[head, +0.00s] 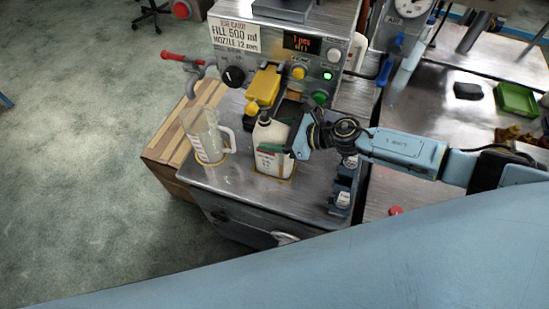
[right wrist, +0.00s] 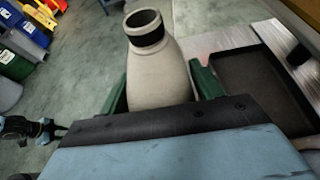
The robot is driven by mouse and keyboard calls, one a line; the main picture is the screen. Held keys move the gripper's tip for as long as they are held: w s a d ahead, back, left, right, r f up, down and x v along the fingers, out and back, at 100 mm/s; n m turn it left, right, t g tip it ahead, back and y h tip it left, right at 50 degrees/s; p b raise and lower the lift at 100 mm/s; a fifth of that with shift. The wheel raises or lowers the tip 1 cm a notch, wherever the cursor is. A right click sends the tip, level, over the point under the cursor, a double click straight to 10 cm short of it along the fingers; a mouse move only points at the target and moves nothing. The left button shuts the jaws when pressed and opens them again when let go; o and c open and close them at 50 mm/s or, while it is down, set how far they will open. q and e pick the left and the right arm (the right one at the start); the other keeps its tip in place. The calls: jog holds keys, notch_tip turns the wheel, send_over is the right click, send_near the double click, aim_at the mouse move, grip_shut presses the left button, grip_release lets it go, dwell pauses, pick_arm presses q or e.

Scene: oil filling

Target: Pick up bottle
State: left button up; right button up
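The bottle (head: 270,133) is pale grey-white with a label low on its front. It stands upright on the steel worktop (head: 229,186), on a spot edged in yellow. The right wrist view shows its rounded shoulder (right wrist: 158,72) and a neck with a dark band and open mouth. My right gripper (head: 276,148) is at the bottle from the right, with one green finger across its front. In the right wrist view, my right gripper (right wrist: 160,88) has a green finger on each side of the bottle, very close. I cannot tell whether both fingers press on it.
A clear measuring jug (head: 206,137) stands left of the bottle. A yellow nozzle part (head: 263,87) of the filling machine (head: 285,42) hangs just behind the bottle. Dark fixtures (head: 343,187) line the worktop's right edge. A green tray (head: 516,99) lies far right.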

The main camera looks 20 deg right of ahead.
grip_shut()
jog(key=shift+r, duration=0.2)
dwell(0.3)
